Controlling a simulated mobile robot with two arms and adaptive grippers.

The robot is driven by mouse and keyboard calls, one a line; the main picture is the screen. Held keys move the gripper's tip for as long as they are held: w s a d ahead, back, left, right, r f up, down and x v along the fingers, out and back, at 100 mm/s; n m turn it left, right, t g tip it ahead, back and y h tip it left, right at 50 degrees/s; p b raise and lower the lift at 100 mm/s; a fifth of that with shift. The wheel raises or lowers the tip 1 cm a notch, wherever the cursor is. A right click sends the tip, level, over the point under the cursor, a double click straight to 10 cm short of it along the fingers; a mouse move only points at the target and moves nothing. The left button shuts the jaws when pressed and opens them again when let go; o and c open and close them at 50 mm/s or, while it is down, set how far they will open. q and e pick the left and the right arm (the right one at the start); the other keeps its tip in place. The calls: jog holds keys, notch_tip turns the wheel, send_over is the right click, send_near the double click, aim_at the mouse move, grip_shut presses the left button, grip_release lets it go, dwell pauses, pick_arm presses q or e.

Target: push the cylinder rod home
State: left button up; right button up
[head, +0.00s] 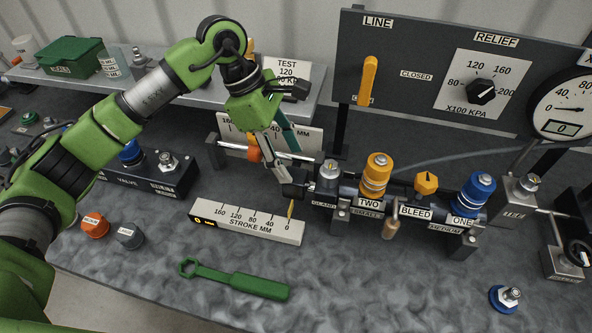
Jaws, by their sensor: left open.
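The cylinder (347,190) lies across the middle right of the bench, with coupler caps on top and a GLAND label at its left end. A thin metal rod (235,148) with an orange piece (254,154) runs behind my left gripper, left of the cylinder. My left gripper (292,180) points down beside the gland end and is open. Its dark fingertips hide part of the rod; I cannot tell whether they touch it. The stroke scale (245,225) stands in front, with its yellow pointer (290,209) near 0. My right gripper is out of view.
A LINE and RELIEF panel (430,75) stands behind the cylinder, with a gauge (562,107) at right. A green wrench (235,281) lies in front of the scale. Orange (95,225) and grey (129,236) caps sit at left. The front bench right of the wrench is mostly clear.

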pick_arm(q)
jog(key=v, duration=0.5)
jog(key=shift+d, duration=0.1)
